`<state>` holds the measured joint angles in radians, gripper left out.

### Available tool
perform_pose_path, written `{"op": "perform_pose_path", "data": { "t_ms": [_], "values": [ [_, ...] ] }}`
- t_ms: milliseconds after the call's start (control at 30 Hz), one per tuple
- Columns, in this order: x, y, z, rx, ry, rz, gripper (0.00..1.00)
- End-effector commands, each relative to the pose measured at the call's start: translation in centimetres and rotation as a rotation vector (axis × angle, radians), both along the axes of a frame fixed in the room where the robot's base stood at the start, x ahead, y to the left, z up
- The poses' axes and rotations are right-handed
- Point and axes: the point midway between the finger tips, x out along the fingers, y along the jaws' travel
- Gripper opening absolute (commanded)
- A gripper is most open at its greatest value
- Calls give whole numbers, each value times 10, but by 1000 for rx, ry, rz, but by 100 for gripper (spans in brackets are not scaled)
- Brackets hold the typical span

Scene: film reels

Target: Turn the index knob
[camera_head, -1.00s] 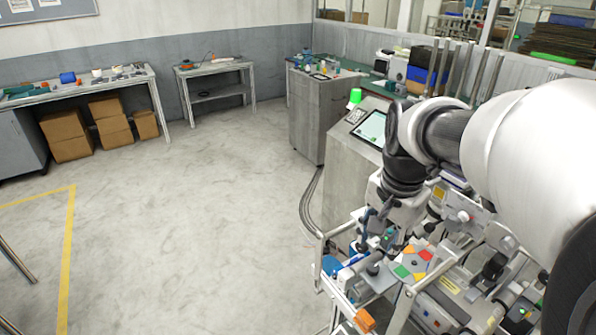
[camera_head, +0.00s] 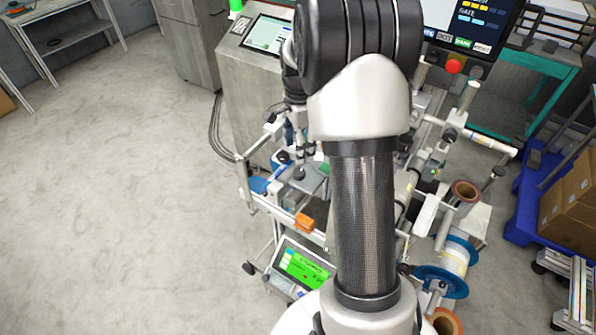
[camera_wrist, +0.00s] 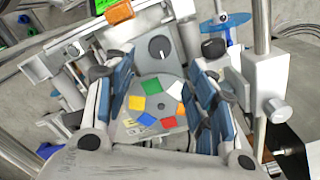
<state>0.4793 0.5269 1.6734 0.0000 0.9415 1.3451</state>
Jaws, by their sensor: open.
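In the wrist view, a round dark knob (camera_wrist: 160,48) with a white pointer line sits on a grey panel. Nearer me is a plate (camera_wrist: 136,122) with a ring of green, yellow, blue, red, orange and white patches around a small dark centre. I cannot tell for sure which is the index knob; the dark one with the pointer looks like it. My gripper (camera_wrist: 162,78) is open and empty, one blue-padded finger on each side of the plate, with the knob beyond, between the fingertips. In the head view my arm hides most of this spot.
An orange block (camera_head: 304,222) sits on the machine's front rail, above a green-lit display (camera_head: 304,268). A large monitor (camera_head: 472,25) with a red button (camera_head: 454,66) stands behind. Blue-flanged reels (camera_head: 452,268) are at right. The floor (camera_head: 110,200) at left is clear.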

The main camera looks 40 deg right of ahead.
Motion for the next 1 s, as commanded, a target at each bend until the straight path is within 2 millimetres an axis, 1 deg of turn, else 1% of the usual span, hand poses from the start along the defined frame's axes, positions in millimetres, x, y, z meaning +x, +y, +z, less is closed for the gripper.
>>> {"op": "perform_pose_path", "data": {
  "t_ms": [33,200,300,400,500,600,867,900,1000],
  "values": [
    [-1,1,-15,2,4,1,51],
    [-1,1,-52,2,3,1,51],
    [-1,1,-69,2,3,1,51],
    [0,0,-83,0,1,1,51],
    [0,0,-91,1,2,1,51],
    [0,0,-96,0,0,1,51],
    [0,0,-96,0,-1,1,51],
    [0,0,-96,0,-1,1,50],
    [0,0,-96,0,0,1,44]
  ]
}}
